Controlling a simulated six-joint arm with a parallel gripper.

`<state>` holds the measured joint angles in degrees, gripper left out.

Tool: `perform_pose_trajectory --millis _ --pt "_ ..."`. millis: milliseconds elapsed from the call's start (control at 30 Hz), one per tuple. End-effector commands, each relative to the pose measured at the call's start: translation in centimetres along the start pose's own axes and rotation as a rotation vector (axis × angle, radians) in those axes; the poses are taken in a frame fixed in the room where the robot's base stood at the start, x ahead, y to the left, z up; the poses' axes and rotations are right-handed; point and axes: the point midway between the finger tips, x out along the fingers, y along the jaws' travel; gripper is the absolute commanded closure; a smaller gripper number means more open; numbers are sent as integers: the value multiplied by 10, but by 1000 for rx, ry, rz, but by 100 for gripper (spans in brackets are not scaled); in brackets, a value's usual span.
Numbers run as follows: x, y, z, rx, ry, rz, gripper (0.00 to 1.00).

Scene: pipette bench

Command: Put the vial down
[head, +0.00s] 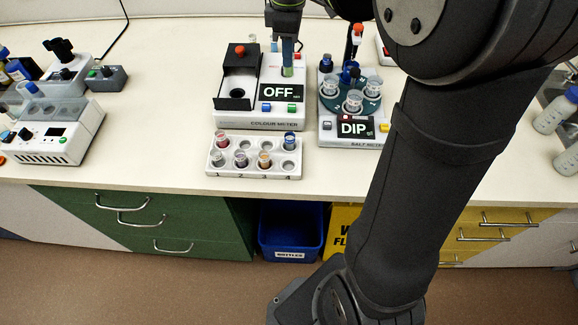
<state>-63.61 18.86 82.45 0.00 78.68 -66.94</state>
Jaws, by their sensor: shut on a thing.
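My gripper (286,34) is near the top of the head view, over the back of the colour meter (262,119). It is shut on a slim vial (288,58) that hangs upright, bluish above and green toward its lower end. The vial overlaps the meter just behind the OFF display (281,92); I cannot tell whether it touches it. A white rack (246,176) stands in front of the meter with several vials and some empty holes, including one at the back right-centre. The colour meter's dark lidded bay (237,93) is open to the left of the vial.
The salt meter (350,143), reading DIP, stands to the right with cups on its round turntable. My arm crosses the right side and hides bench there. White instruments (46,143) stand at the left. Bench is clear between them and the rack. A blue bin (290,232) is below.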

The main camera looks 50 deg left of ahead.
Motion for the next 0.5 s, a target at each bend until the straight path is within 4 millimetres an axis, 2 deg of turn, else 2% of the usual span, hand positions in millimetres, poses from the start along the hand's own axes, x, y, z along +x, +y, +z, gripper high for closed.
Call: perform_pose_trajectory --millis 200,500 --pt "-5 -50 52 -19 1 2 100" --pt "6 -126 110 -53 1 3 100"
